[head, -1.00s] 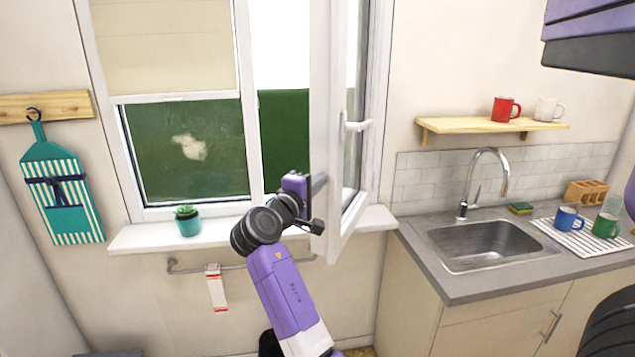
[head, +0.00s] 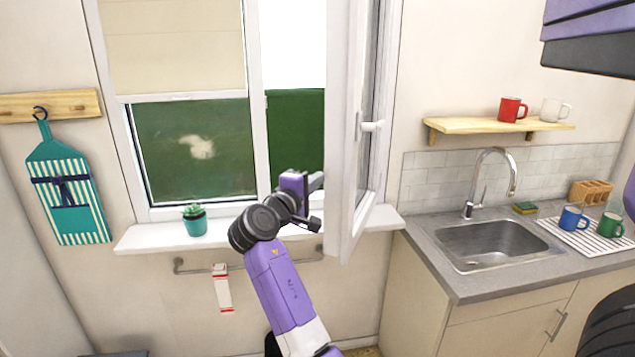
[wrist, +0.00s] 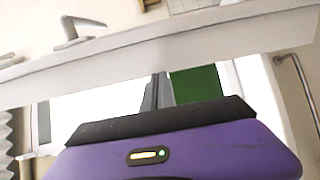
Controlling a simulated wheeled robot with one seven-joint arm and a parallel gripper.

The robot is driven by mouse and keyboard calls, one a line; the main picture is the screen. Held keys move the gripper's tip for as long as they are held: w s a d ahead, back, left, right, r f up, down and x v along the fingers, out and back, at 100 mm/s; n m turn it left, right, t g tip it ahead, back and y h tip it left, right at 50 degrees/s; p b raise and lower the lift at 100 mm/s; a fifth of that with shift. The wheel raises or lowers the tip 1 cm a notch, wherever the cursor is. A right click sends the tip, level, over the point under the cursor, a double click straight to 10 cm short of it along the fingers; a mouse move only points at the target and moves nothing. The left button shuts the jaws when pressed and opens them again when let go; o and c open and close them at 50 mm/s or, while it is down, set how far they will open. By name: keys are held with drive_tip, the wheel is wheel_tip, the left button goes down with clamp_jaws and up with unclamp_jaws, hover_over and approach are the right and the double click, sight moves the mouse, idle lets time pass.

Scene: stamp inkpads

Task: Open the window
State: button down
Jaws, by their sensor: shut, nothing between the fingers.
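The window has a fixed left pane and a white-framed right sash (head: 347,150), which stands swung open into the room, leaving a wide gap on its left. Its white handle (head: 372,126) is on the sash's right-hand side. My gripper (head: 314,183) is shut and empty at the sash's left side, low in the gap above the sill. Its tips are close to the sash; whether they touch it I cannot tell. In the wrist view, the sash frame (wrist: 160,62) crosses just beyond my purple gripper body, and the handle (wrist: 75,32) shows past it; the fingertips are hidden.
A potted plant (head: 194,219) stands on the white sill (head: 150,238). A rail (head: 300,256) with a towel (head: 221,288) hangs below. To the right are a counter with a sink (head: 490,245) and a shelf (head: 500,125) with mugs.

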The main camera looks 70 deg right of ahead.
drive_tip(key=s+a+b, duration=0.2)
drive_tip(key=s+a, duration=0.1)
drive_tip(key=a, duration=0.6)
drive_tip(key=shift+s, duration=0.3)
